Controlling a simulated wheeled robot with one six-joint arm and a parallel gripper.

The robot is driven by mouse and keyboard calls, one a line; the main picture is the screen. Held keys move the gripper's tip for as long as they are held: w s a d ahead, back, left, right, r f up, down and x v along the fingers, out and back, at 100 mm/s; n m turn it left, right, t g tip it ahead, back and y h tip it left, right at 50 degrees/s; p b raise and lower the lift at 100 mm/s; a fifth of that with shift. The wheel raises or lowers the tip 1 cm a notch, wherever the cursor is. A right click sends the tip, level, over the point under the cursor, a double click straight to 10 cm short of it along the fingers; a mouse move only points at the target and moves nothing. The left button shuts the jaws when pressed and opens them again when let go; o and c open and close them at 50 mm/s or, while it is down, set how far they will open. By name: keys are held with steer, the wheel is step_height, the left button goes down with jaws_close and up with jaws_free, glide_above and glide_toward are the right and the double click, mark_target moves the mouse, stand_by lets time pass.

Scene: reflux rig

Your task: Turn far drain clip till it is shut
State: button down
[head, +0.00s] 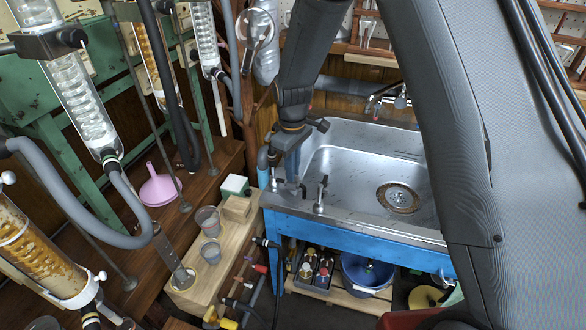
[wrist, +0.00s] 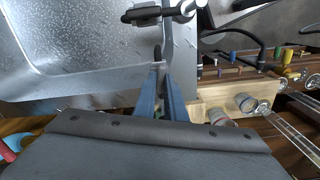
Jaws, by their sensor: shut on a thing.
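My gripper (head: 291,178) points down at the left front corner of the sink. In the wrist view its two blue fingers (wrist: 160,72) are closed around a small upright dark and metal piece, which I take as the far drain clip (wrist: 157,53). Most of that clip is hidden between the fingers, so its turn angle cannot be told. A second metal clip (head: 320,193) stands on the sink rim, just right of the gripper and apart from it. It also shows with a black handle at the top of the wrist view (wrist: 160,14).
The steel sink (head: 345,165) sits on a blue frame (head: 350,232). A wooden block (head: 222,245) with cups stands left of it. Hoses with coloured fittings (head: 250,268) hang below the rim. Glass condensers (head: 80,100) and a pink funnel (head: 159,188) are at the left.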

steer(key=m+p, duration=0.1)
steer(key=m, duration=0.3)
steer(key=shift+r+m, duration=0.1)
steer(key=shift+m, duration=0.3)
steer(key=m, duration=0.3)
steer(key=shift+m+p, duration=0.3)
steer(key=shift+p, duration=0.05)
steer(key=m, duration=0.3)
steer(key=shift+m+p, duration=0.3)
steer(key=shift+m, duration=1.7)
steer(key=c, duration=1.8)
jaws_free()
